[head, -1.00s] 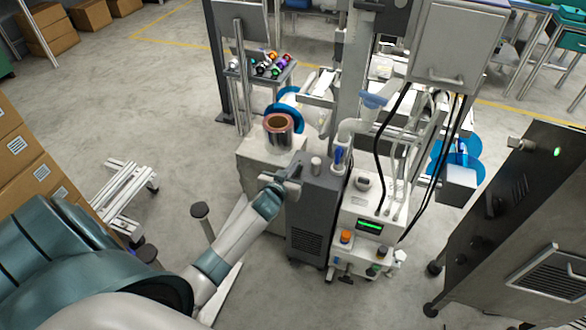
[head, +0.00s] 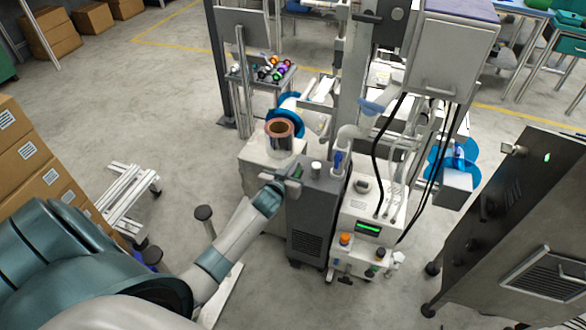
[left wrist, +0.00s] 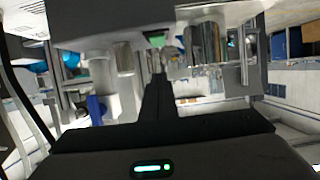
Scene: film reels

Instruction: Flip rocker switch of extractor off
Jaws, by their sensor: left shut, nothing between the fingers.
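The extractor (head: 322,205) is a dark grey upright box with a vent grille, standing beside a white machine. In the left wrist view its dark body (left wrist: 105,30) crosses the top, with a small green patch (left wrist: 157,40) that looks like the rocker switch. My left gripper (head: 295,178) is shut and empty, at the extractor's upper left side. In the left wrist view its closed fingers (left wrist: 157,72) point at the green patch, just below it; I cannot tell whether they touch. In the head view the switch cannot be made out. My right gripper is out of view.
A copper-coloured film reel (head: 279,130) sits on a white cabinet (head: 262,155) behind my left gripper. A white machine with a green display (head: 368,228) and black cables stands right of the extractor. A dark cabinet (head: 525,225) stands further right.

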